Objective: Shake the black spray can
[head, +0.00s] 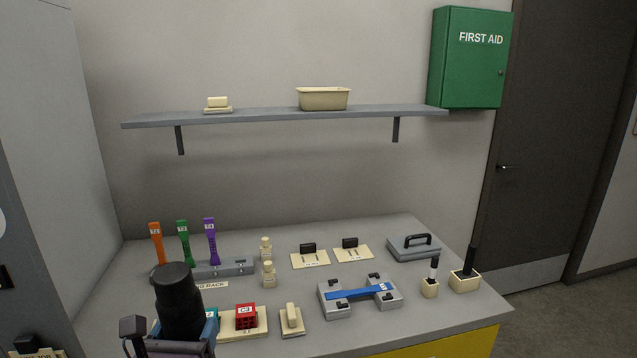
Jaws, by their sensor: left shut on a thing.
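The black spray can (179,305) stands large in the lower left of the head view, close to the camera. It is nearly upright with a slight lean, its rounded top uppermost. My left gripper (172,340) is shut on its lower part, at the bottom edge of the view. The can's lower end is hidden by the gripper and the frame edge. The can hides part of the bench behind it. My right gripper is not in view.
The grey bench (440,300) holds a rack (225,268) with orange, green and purple strips, a red block (246,317), a blue strip in a grey fixture (361,293) and small holders. A wall shelf (270,117) and green first aid cabinet (470,65) are behind.

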